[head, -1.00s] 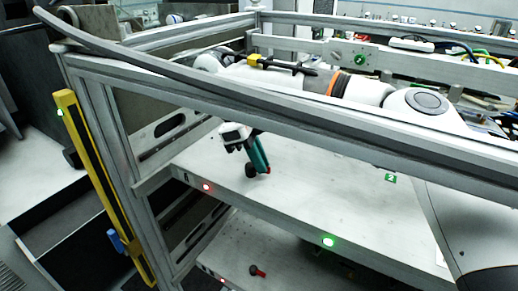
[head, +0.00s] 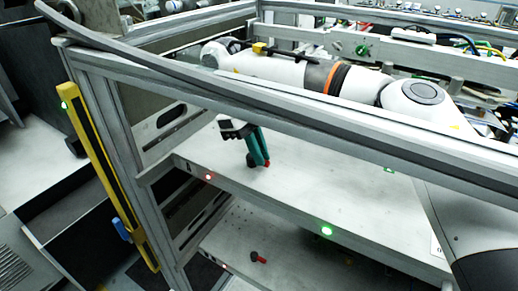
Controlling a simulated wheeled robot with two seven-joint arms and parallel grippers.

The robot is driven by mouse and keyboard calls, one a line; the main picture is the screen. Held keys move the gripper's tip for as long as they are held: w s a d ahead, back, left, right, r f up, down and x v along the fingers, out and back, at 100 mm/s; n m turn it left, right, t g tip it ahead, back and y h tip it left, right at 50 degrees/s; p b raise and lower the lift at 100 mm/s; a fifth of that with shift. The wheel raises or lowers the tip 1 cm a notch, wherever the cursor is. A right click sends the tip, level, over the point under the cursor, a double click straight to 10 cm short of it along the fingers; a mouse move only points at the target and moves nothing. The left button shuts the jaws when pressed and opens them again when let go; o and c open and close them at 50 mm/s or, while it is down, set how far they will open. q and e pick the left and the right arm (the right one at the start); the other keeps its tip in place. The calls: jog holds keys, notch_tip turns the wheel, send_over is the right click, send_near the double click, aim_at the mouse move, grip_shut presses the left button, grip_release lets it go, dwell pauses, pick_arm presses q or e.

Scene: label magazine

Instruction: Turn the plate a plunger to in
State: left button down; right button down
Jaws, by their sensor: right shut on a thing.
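The upper white plate (head: 330,195) is a shelf in a grey metal frame, with a red light (head: 208,177) near its left end and a green light (head: 327,231) on its front edge. My right gripper (head: 259,162) points down at the left part of this plate, its teal fingers shut on a small black plunger knob. I cannot tell the plunger's exact turn. My left gripper is not in view.
A lower plate (head: 225,240) carries a similar black and red plunger (head: 258,257). A grey frame rail (head: 300,122) crosses in front of my right arm. A yellow post (head: 100,165) with a blue handle (head: 121,229) stands at the left. The upper plate is clear right of the gripper.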

jog(key=c, duration=1.5)
grip_release()
